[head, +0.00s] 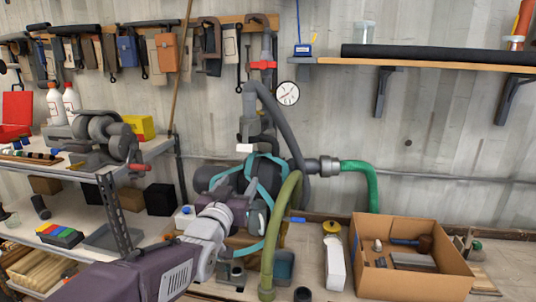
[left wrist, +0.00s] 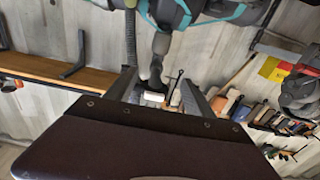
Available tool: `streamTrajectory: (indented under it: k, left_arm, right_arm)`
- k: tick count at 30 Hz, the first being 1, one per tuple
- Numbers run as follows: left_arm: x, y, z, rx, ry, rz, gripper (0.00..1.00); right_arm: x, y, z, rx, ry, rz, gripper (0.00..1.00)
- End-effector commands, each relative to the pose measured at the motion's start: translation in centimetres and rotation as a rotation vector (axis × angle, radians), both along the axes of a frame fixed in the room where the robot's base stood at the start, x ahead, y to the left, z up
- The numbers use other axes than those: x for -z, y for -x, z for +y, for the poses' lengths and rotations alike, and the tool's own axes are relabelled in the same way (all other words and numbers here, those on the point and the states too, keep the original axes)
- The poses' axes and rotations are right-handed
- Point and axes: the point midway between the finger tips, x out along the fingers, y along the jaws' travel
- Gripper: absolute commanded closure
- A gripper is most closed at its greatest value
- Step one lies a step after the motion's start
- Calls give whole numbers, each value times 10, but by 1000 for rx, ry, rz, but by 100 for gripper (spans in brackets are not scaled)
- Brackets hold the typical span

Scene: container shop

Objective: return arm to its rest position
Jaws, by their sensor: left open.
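My left arm comes in from the lower left in the head view, and its gripper (head: 243,180) is in front of the teal-strapped pump (head: 272,180), partly lost against its dark parts. In the left wrist view the two grey fingers of the left gripper (left wrist: 154,90) stand well apart, beyond a dark palm. A small white piece shows between them, seemingly farther back, and nothing is clearly held. The picture there is upside down, with the pump (left wrist: 205,12) at the top. My right gripper is not in view.
An open cardboard box (head: 375,285) with parts stands on the bench at right, beside a white carton (head: 334,262). A green hose (head: 370,180) and an olive hose (head: 280,225) run near the pump. A loaded shelf rack (head: 115,210) stands left; a wall shelf (head: 440,65) is upper right.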

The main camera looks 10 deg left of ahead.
Motion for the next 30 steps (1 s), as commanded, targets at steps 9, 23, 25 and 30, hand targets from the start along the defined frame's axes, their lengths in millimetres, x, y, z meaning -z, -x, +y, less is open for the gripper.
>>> streamTrajectory:
  k: [9,23,25,30]
  left_arm:
    - [255,121,3,-25,-2,969,38]
    - [319,255,3,-25,-4,1501,38]
    - [319,255,3,-25,-4,1499,38]
    - [319,255,3,-25,-4,1498,38]
  right_arm:
    - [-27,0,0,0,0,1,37]
    - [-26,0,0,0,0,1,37]
    - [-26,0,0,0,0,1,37]
    - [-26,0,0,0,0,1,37]
